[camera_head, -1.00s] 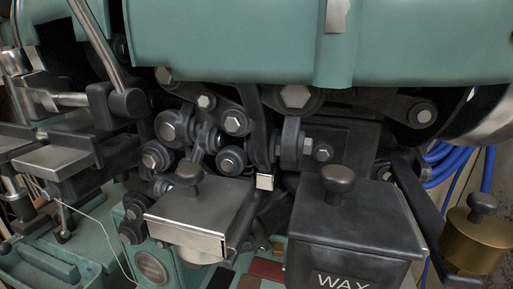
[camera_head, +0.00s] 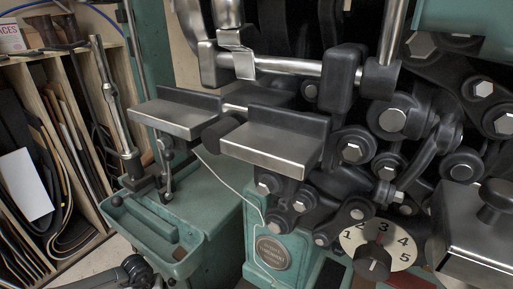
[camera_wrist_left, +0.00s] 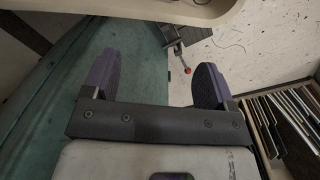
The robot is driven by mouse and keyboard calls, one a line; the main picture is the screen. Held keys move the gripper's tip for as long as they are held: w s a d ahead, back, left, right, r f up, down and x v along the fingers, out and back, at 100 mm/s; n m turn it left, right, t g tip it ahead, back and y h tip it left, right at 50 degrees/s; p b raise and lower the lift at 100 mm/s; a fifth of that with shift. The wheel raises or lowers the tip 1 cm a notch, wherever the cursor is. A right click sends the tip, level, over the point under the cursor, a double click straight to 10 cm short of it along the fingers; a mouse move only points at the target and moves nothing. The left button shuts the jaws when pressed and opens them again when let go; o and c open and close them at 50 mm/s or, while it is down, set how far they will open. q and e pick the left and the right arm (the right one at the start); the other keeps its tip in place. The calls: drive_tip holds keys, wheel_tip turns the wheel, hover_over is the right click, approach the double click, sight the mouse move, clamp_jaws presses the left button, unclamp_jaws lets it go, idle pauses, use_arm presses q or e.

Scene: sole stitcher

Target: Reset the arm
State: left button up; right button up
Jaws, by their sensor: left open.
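My left gripper (camera_wrist_left: 155,80) shows in the left wrist view, with its two purple-padded fingers spread apart and nothing between them. Beyond the fingers are a teal surface on the left and a light floor on the right. A dark jointed piece at the lower left of the head view is cut off by the frame, and I cannot tell what it is. My right gripper is in neither view.
The teal stitcher fills the right of the head view, with steel-topped plates (camera_head: 271,147) and a numbered dial (camera_head: 378,246). A teal tray (camera_head: 150,235) juts out low. A wooden rack (camera_head: 75,145) of sheets stands left. Bare floor (camera_wrist_left: 225,50) shows in the wrist view.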

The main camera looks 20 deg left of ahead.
use_arm(q)
drive_tip(key=w+d+r+n+t+h, duration=0.2)
drive_tip(key=d+n+t+h, duration=0.5)
drive_tip(key=d, duration=1.8)
drive_tip(key=d+r+n+t+h, duration=0.3)
drive_tip(key=d+r+n+t, duration=0.5)
drive_tip(key=n, duration=0.8)
drive_tip(key=s+a+n+g+y, duration=0.15)
drive_tip(key=n+y, duration=0.25)
drive_tip(key=n, duration=0.5)
drive_tip(key=s+a+n+y, duration=0.2)
drive_tip(key=s+n+y, duration=0.15)
drive_tip(key=n, duration=0.45)
drive_tip(key=s+a+n+y, duration=0.15)
drive_tip(key=n+y, duration=0.25)
drive_tip(key=n, duration=0.5)
drive_tip(key=s+f+n+g+h, duration=0.1)
drive_tip(key=s+f+n+g, duration=0.1)
drive_tip(key=s+n+g, duration=0.5)
drive_tip(key=s+f+n+g, duration=0.25)
drive_tip(key=s+n, duration=0.25)
drive_tip(key=s, duration=0.5)
wheel_tip(320, 180, up, 65)
drive_tip(key=p, duration=6.4)
drive_tip(key=shift+s+n+g, duration=0.3)
drive_tip(key=shift+n, duration=0.1)
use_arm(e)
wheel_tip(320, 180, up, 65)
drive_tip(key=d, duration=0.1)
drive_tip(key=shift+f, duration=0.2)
